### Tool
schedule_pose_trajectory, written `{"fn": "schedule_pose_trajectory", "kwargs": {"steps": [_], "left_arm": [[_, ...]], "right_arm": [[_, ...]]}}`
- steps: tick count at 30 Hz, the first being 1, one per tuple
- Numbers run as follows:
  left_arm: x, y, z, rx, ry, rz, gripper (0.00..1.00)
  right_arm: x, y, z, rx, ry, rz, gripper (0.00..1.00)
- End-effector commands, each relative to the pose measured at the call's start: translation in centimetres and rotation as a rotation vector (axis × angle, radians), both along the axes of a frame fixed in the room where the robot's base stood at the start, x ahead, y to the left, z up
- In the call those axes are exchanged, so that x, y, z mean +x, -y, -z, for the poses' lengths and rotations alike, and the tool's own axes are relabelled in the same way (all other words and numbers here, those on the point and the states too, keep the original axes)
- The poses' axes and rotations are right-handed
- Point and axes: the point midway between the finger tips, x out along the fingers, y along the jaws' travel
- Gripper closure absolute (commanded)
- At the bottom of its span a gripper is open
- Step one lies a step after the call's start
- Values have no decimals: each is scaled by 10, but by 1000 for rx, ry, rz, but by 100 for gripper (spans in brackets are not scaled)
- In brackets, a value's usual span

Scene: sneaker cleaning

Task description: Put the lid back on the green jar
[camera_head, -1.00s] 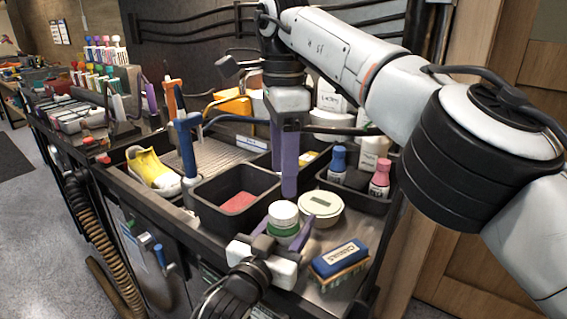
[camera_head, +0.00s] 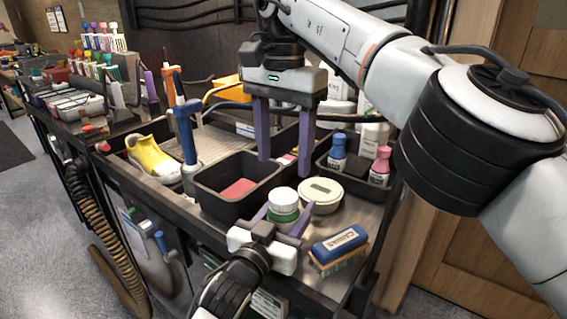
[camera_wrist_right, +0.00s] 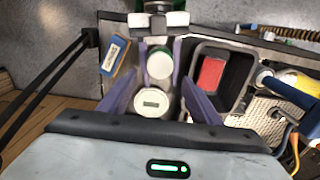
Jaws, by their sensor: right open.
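The green jar (camera_head: 284,222) stands upright at the front of the cart top. A white lid (camera_head: 282,198) sits on top of it; in the right wrist view the lid (camera_wrist_right: 160,63) looks round and centred. My left gripper (camera_head: 281,217) comes from the front edge, its purple fingers shut on either side of the jar. My right gripper (camera_head: 285,156) is open and empty above and behind the jar, fingers pointing down. In its wrist view, the jar lies beyond and between my right fingertips (camera_wrist_right: 160,80).
A round cream tin (camera_head: 320,194) stands right behind the jar. A blue brush (camera_head: 339,245) lies to the right. A black bin (camera_head: 213,197) with a red pad is left. Bottles (camera_head: 338,152) stand in a tray behind. A yellow sneaker (camera_head: 152,158) is farther left.

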Motion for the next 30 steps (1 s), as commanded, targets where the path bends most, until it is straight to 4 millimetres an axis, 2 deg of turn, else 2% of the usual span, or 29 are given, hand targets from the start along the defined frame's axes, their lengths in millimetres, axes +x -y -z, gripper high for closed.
{"fn": "schedule_pose_trajectory", "kwargs": {"steps": [10, 18, 24, 30], "left_arm": [[0, 0, 1, 2, -2, 0, 100], [0, 0, 1, 2, -2, 0, 100], [0, 0, 1, 2, -2, 0, 100], [0, 0, 1, 2, -2, 0, 100]], "right_arm": [[0, 1, 26, 0, -2, -2, 42], [0, 0, 67, 1, -3, 1, 42], [0, 0, 78, 1, -1, 1, 42], [0, 0, 79, 1, -1, 2, 42]]}}
